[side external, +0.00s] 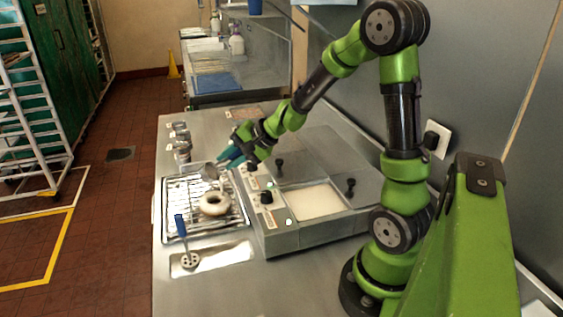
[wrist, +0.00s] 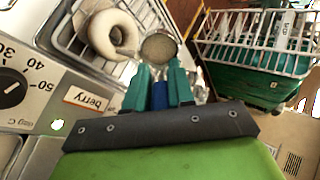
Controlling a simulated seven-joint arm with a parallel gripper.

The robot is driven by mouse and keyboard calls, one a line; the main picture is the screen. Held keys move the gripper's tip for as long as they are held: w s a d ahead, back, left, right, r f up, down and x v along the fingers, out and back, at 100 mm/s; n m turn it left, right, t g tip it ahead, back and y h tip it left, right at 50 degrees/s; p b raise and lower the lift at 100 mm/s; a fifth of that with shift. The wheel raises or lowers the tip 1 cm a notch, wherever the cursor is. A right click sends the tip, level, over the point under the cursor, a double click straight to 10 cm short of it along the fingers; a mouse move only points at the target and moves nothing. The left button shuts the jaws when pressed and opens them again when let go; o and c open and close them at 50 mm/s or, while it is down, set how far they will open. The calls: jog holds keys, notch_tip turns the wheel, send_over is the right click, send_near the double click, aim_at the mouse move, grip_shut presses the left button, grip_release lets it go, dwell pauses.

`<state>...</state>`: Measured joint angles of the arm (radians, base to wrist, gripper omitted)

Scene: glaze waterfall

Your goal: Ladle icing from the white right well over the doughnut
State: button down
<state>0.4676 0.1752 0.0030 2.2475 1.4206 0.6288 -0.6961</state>
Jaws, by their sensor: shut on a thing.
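The doughnut (side external: 214,210) lies on a wire rack (side external: 178,192) over a tray; its top looks pale. It also shows in the wrist view (wrist: 95,32). My gripper (side external: 229,157) is shut on the blue handle (wrist: 159,96) of a ladle. The ladle bowl (wrist: 158,47) is beside the doughnut in the wrist view, and appears just behind it in the side view (side external: 209,172). The bowl looks greyish-beige inside; I cannot tell whether it holds icing. The right well (side external: 317,202) is open and filled with white, right of the doughnut.
The warmer (side external: 285,240) has dials, a "berry" label (wrist: 87,98) and a closed lid (side external: 300,155) with black knobs. A blue-handled tool (side external: 181,226) stands in a small tray (side external: 232,254) in front. Small metal cups (side external: 182,147) stand behind the rack.

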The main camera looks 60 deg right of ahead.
jog(key=shift+w+d+f+t, duration=0.25)
jog(key=shift+w+f+t, duration=0.15)
jog(key=shift+t, duration=0.6)
jog(key=shift+w+a+f+t+y, duration=0.2)
jog(key=shift+a+t, duration=0.15)
jog(key=shift+t, duration=0.2)
jog(key=shift+w+a+f+t+y, duration=0.1)
jog(key=shift+a+f+t+y, duration=0.1)
jog(key=shift+a+t, duration=0.25)
jog(key=shift+r+g+h, duration=0.6)
jog(key=shift+r+g, duration=0.25)
jog(key=shift+g, duration=1.4)
jog(key=shift+r+g+h, duration=0.6)
jog(key=shift+r+g, duration=0.2)
jog(key=shift+g, duration=1.5)
jog(key=shift+r+g+h, duration=0.6)
jog(key=shift+r+g, duration=0.25)
jog(key=shift+g, duration=1.4)
jog(key=shift+a, duration=0.1)
